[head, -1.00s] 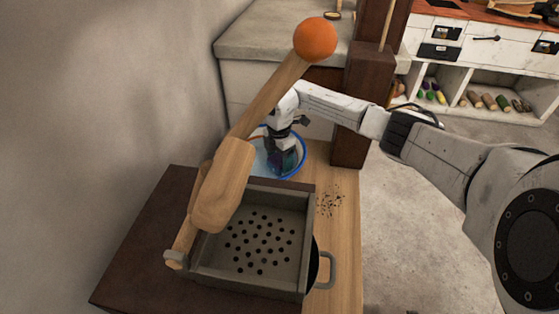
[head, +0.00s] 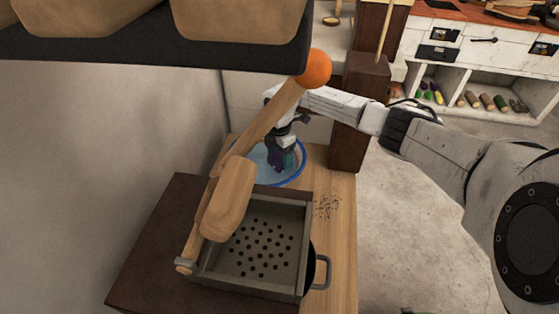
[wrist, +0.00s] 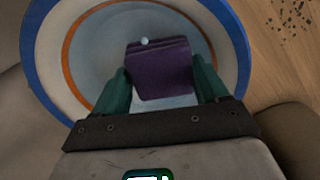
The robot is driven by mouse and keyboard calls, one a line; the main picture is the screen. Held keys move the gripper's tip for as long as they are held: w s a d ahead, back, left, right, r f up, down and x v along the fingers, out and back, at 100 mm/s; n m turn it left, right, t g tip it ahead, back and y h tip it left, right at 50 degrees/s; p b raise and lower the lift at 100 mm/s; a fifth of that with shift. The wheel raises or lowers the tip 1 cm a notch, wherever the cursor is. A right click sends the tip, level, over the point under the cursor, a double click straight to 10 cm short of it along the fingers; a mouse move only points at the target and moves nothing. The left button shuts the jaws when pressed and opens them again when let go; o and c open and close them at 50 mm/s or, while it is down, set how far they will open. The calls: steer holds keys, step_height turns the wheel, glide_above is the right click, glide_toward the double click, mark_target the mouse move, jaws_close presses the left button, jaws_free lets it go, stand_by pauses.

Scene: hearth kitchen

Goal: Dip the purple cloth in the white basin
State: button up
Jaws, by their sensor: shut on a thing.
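The white basin (head: 262,172) with a blue rim stands on the wooden counter behind the perforated box in the head view. In the wrist view the basin (wrist: 52,55) shows a blue rim and an orange ring inside. The purple cloth (wrist: 160,70) is between the green fingers of my gripper (wrist: 160,88), over the inside of the basin. The cloth also shows small and dark in the head view (head: 274,158). My gripper (head: 281,162) points down into the basin, shut on the cloth. I cannot tell whether the cloth touches the basin's bottom.
A grey perforated box (head: 262,245) stands in front of the basin. A wooden lever with an orange ball (head: 314,68) slants over the left side. A dark wooden post (head: 358,115) stands right of the basin. Dark specks (head: 328,205) lie on the counter.

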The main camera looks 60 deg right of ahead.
steer(key=shift+r+p, duration=4.5)
steer(key=shift+p, duration=0.9)
